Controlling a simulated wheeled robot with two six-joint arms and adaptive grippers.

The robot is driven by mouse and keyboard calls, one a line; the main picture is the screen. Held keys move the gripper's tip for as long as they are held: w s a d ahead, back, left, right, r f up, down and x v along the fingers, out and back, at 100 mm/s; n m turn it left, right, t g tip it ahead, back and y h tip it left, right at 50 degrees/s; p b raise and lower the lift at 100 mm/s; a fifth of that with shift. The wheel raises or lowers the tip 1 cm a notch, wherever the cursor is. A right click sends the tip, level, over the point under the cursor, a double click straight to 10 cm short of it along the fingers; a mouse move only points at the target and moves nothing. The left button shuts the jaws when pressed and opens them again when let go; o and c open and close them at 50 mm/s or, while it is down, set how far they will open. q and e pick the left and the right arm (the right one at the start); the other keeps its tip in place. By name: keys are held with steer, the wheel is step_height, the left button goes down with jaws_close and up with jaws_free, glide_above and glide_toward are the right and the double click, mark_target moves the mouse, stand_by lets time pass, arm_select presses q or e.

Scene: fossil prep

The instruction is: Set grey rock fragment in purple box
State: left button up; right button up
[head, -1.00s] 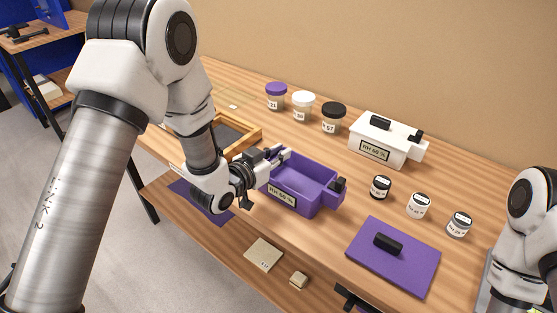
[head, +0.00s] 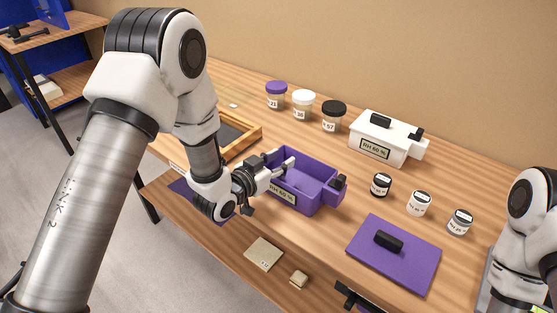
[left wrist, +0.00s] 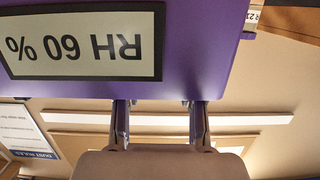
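The purple box (head: 318,202) stands open on the table, with an "RH 60 %" label on its front. My left gripper (head: 284,174) is at the box's left end, with its fingers at the rim. In the left wrist view the purple box (left wrist: 205,40) appears upside down. There my left gripper's fingers (left wrist: 160,108) are apart, with nothing visible between them; their tips meet the rim's edge and may be hidden behind it. I cannot make out a grey rock fragment; part of the box's inside is hidden. My right gripper is out of view.
A purple lid (head: 415,262) with a black handle lies at front right. A white box (head: 376,148) stands behind. Lidded jars (head: 303,104) are at the back, and small jars (head: 420,203) at right. A wooden-framed tray (head: 243,145) is partly behind my left arm.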

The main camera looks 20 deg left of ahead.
arm_select(q)
steer(key=shift+s+f, duration=0.2)
steer(key=shift+f, duration=0.25)
steer(key=shift+w+r+p, duration=0.1)
steer(key=shift+r+p, duration=0.45)
steer(key=shift+s+a+f, duration=0.1)
steer(key=shift+s+a, duration=0.05)
steer(key=shift+s, duration=0.1)
steer(key=v, duration=0.3)
steer(key=b+v, duration=0.1)
steer(key=v, duration=0.3)
steer(key=shift+w+r, duration=0.1)
steer(key=shift+r, duration=0.1)
steer(key=shift+p+v, duration=1.3)
steer(key=shift+v, duration=0.9)
